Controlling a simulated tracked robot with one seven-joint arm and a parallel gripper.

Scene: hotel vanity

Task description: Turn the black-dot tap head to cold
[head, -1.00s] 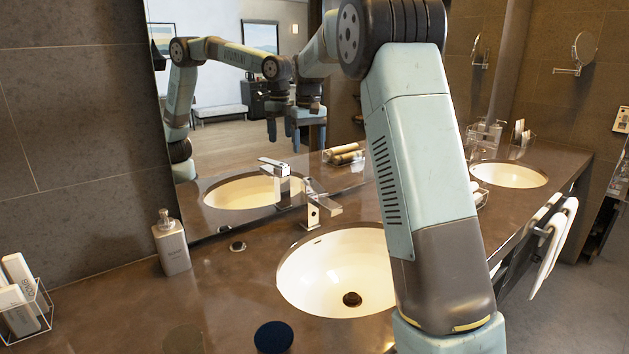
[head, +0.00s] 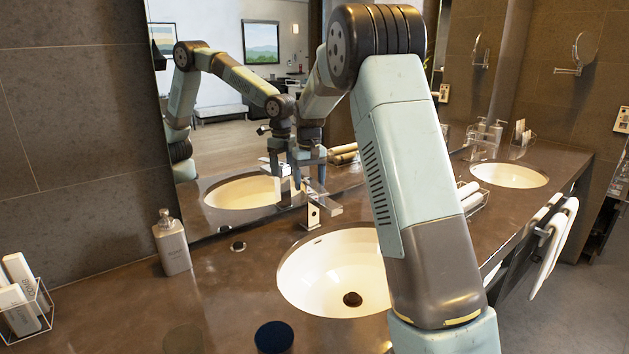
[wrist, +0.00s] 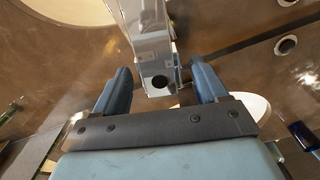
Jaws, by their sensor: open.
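The chrome tap (head: 313,215) stands behind the white basin (head: 335,270) in the head view. In the wrist view its tap head (wrist: 150,40) shows close up, with a black dot (wrist: 160,82) on the end nearest the camera. My gripper (wrist: 160,75) is open, with one blue finger on each side of the tap head. Gaps show between the fingers and the metal, though contact on the right side is hard to tell. In the head view my gripper (head: 309,165) is pointing down at the tap, in front of the mirror.
The mirror (head: 235,125) behind the counter reflects my arm and the tap. A soap dispenser (head: 172,243) stands left of the basin, near a wire caddy (head: 40,305). A dark round item (head: 274,337) lies at the front. A second basin (head: 508,175) is at right.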

